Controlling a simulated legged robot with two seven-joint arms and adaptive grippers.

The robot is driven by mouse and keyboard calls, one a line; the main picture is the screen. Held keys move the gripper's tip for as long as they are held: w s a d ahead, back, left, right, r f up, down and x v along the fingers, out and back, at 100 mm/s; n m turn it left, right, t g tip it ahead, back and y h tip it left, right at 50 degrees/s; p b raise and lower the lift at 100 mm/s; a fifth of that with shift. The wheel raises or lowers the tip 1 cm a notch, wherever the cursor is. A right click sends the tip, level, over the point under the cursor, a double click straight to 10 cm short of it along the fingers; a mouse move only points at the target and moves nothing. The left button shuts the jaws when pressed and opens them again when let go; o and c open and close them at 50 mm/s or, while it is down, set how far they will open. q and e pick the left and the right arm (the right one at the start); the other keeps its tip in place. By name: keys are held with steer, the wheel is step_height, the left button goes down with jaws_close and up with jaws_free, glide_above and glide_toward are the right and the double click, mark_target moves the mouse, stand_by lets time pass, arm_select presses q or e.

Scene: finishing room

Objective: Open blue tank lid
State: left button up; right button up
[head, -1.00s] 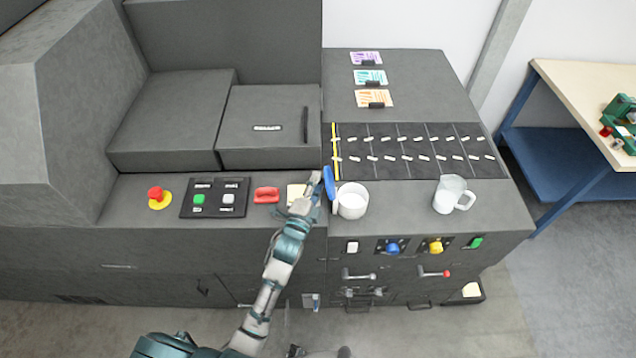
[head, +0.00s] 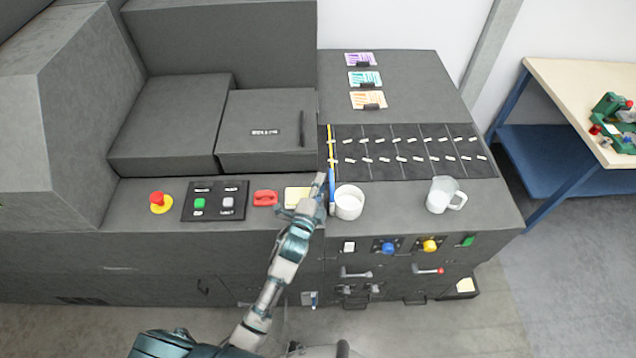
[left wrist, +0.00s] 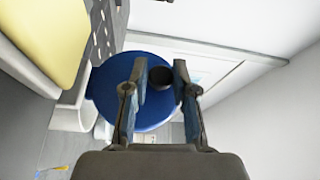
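The blue tank lid (head: 332,197) stands nearly upright, seen almost edge-on, at the left side of the white round tank (head: 350,203), whose top is uncovered. In the left wrist view the lid (left wrist: 108,92) shows as a blue disc with a black knob (left wrist: 160,78). My left gripper (head: 318,186) is at the lid's left side. My right gripper is not in view.
A glass jug (head: 442,195) stands right of the tank. Left of my gripper are a yellow pad (head: 296,196), a red handle (head: 265,198), a button panel (head: 214,201) and a red emergency button (head: 158,202). A dark slotted strip (head: 405,152) lies behind the tank.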

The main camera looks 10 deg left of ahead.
arm_select(q)
steer(key=o, duration=0.4)
steer(key=shift+d+f, duration=0.15)
steer(key=shift+f, duration=0.05)
steer(key=shift+c, duration=0.2)
steer(key=shift+s+d+r, duration=0.1)
steer(key=shift+d, duration=0.05)
steer(key=s+a, duration=0.1)
steer(key=s, duration=1)
steer(key=shift+s+a+f, duration=0.15)
steer(key=shift+s+f, duration=0.2)
steer(key=shift+f, duration=0.05)
steer(key=shift+f, duration=0.1)
